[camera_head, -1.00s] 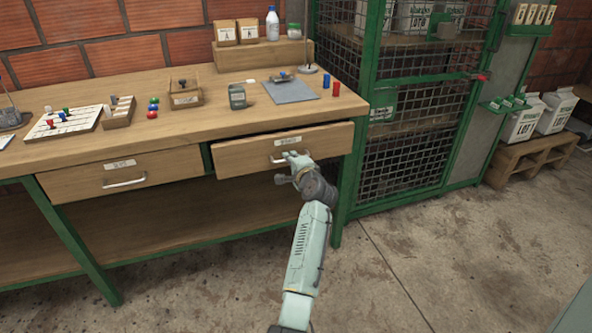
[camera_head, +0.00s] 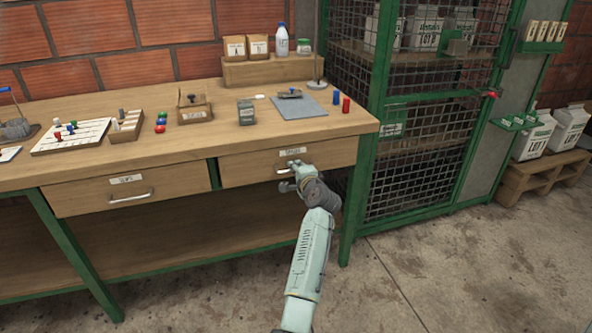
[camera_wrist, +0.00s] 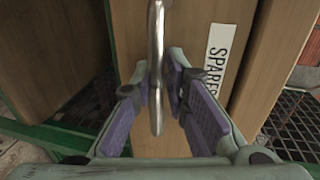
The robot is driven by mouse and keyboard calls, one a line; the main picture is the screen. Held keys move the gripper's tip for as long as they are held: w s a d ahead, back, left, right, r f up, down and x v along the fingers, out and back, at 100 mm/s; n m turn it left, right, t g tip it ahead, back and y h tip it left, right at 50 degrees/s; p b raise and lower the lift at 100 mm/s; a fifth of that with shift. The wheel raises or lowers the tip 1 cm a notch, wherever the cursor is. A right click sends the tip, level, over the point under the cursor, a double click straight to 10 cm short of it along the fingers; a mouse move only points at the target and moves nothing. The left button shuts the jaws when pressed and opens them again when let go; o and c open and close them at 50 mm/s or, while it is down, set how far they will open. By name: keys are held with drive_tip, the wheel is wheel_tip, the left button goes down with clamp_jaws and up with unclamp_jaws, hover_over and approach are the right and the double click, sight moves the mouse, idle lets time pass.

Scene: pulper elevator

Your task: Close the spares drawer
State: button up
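The spares drawer (camera_head: 325,158) is the right one of two wooden drawers under the bench top. Its front looks flush or nearly flush with the bench; a small remaining gap is hard to judge. Its metal handle (camera_head: 284,170) is partly hidden by my gripper (camera_head: 289,176). In the wrist view the drawer front (camera_wrist: 200,25) carries a "SPARES" label. The handle bar (camera_wrist: 156,70) passes between the two purple-padded fingers of my gripper (camera_wrist: 162,85). The fingers are apart, one on each side of the bar, with space visible between pads and bar.
A second closed-looking drawer (camera_head: 100,190) is to the left. The bench top (camera_head: 225,135) holds trays, small coloured parts and a grey mat (camera_head: 298,107). A green mesh cage (camera_head: 425,140) stands close on the right. The floor (camera_head: 430,270) in front is clear.

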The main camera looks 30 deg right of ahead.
idle(0.4)
drive_tip(key=shift+s+a+f, duration=0.1)
drive_tip(key=shift+s, duration=0.05)
drive_tip(key=v, duration=1.1)
drive_tip(key=shift+s+r, duration=0.25)
drive_tip(key=shift+s, duration=0.1)
drive_tip(key=shift+w, duration=0.1)
